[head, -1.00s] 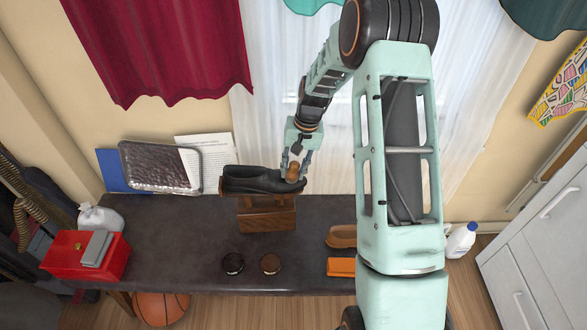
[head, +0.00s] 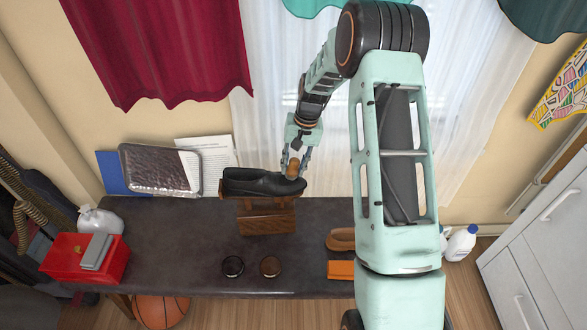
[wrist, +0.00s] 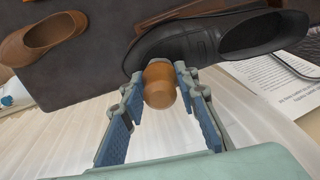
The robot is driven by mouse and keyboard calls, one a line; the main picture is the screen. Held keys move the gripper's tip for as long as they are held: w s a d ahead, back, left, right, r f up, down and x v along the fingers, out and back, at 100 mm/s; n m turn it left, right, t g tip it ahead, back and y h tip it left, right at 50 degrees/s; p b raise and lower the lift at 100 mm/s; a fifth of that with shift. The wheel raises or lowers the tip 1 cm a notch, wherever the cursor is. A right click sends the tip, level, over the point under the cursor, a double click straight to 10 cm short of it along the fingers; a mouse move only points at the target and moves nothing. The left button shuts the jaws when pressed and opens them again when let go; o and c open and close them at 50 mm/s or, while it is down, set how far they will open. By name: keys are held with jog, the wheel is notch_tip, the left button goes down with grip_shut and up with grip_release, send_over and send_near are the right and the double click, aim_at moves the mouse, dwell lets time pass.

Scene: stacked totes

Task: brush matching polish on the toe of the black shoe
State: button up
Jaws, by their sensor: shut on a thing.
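The black shoe (head: 258,183) rests on a wooden stand (head: 267,216) on the dark bench, its toe to the right. My gripper (head: 295,168) is at the toe, shut on a brush with a rounded wooden handle (wrist: 159,86). In the wrist view the brush sits between my blue fingers at the toe of the black shoe (wrist: 190,42); its bristles are hidden, so contact cannot be told for sure. Two small round polish tins, a dark one (head: 233,266) and a brown one (head: 270,266), stand at the bench's front.
A brown shoe (head: 341,239) and an orange box (head: 341,270) lie right of the tins, near my arm. The bench (head: 180,235) is clear left of the stand.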

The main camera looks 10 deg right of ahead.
jog(key=shift+w, duration=0.15)
jog(key=shift+s+a, duration=0.1)
jog(key=shift+s, duration=0.6)
jog(key=shift+s, duration=0.1)
jog(key=shift+s+a, duration=0.15)
jog(key=shift+s, duration=0.45)
jog(key=shift+w, duration=0.1)
jog(key=shift+w, duration=0.6)
jog(key=shift+w+d, duration=0.15)
jog(key=shift+d, duration=0.05)
